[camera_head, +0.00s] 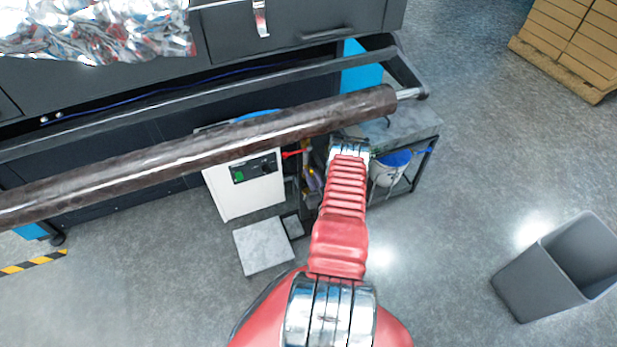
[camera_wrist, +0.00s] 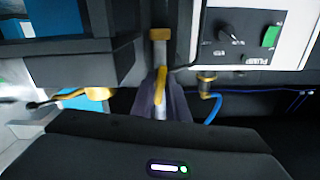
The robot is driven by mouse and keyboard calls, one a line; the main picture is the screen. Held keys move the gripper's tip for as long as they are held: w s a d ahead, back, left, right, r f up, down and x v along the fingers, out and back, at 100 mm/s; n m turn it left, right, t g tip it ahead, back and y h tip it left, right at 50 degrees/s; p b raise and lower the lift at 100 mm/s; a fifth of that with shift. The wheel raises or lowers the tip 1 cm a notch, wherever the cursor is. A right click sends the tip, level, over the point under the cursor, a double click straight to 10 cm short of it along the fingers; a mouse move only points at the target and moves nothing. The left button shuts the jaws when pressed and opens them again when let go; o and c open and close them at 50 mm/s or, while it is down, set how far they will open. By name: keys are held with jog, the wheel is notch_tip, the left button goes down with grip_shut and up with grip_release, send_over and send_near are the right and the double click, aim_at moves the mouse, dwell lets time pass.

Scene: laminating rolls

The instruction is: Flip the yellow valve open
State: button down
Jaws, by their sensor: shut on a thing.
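The yellow valve handle (camera_wrist: 161,78) shows in the wrist view as a narrow strip below a yellow-brown fitting (camera_wrist: 160,34) on a pale vertical pipe. My gripper (camera_wrist: 165,98) has its dark fingers closed around the lower part of this handle. The fingers hide part of the handle and the pipe behind it. In the head view a small yellow patch (camera_head: 313,180) shows beside my red arm, right of the white cabinet. My arm and the clutter there make the valve and fingers hard to make out.
A white control cabinet (camera_head: 249,187) stands just left of the valve area. A long dark roll (camera_head: 200,150) crosses above it. A bucket (camera_head: 388,170) stands to the right. A grey bin (camera_head: 557,268) stands on open floor. A blue hose (camera_wrist: 214,107) hangs right of the handle.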

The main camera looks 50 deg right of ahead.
jog(key=shift+a+n, duration=0.15)
jog(key=shift+n, duration=0.85)
jog(key=shift+w, duration=0.1)
jog(key=c, duration=1.7)
grip_release()
jog(key=shift+c, duration=0.2)
jog(key=v, duration=1.4)
jog(key=shift+f, duration=0.1)
